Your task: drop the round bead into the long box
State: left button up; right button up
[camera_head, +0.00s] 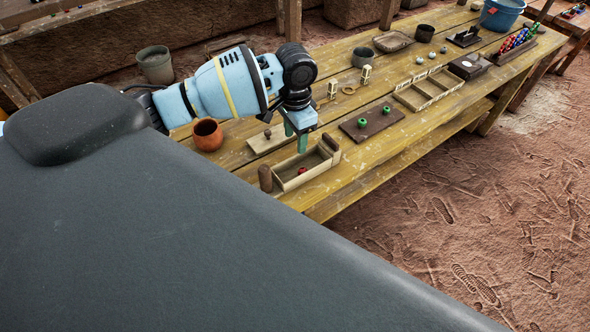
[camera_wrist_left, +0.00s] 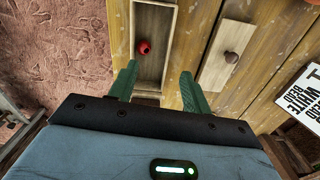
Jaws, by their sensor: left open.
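A small round red bead (camera_head: 302,171) lies inside the long wooden box (camera_head: 315,173), on its floor. In the left wrist view the red bead (camera_wrist_left: 144,47) also shows inside the long box (camera_wrist_left: 155,20), near its left wall. My left gripper (camera_head: 302,142) is above the box, pointing down, with its green fingers apart. In the left wrist view the left gripper (camera_wrist_left: 158,84) is open with nothing between its fingertips. The bead is apart from both fingers. My right gripper is in neither view.
A light board with a dark knob (camera_head: 267,134) lies beside the box. An orange pot (camera_head: 207,135) stands to the left. A dark board with green pieces (camera_head: 371,123) and a divided tray (camera_head: 428,89) lie to the right. A sign (camera_wrist_left: 301,97) shows in the wrist view.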

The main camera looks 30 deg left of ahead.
pick_arm(q)
notch_tip(320, 180, up, 7)
jog(key=shift+r, duration=0.15)
dwell(0.8)
jog(key=s+d+f+m+t+h, duration=0.1)
jog(key=s+d+f+h, duration=0.2)
jog(key=s+d+f, duration=1.15)
jog(key=s+a+f+n+t+y, duration=0.15)
jog(key=s+a, duration=0.25)
jog(key=s, duration=0.6)
jog(key=s+a+f+n+g+y, duration=0.1)
jog(key=s+a+f+n, duration=0.25)
jog(key=s, duration=0.55)
jog(key=w+d+f+t+h, duration=0.1)
jog(key=w+d+f+t, duration=0.1)
jog(key=w+f+t, duration=0.3)
jog(key=shift+w+d+f+m+t, duration=0.15)
jog(key=shift+w+f+m+t, duration=0.2)
jog(key=shift+f+t, duration=1.45)
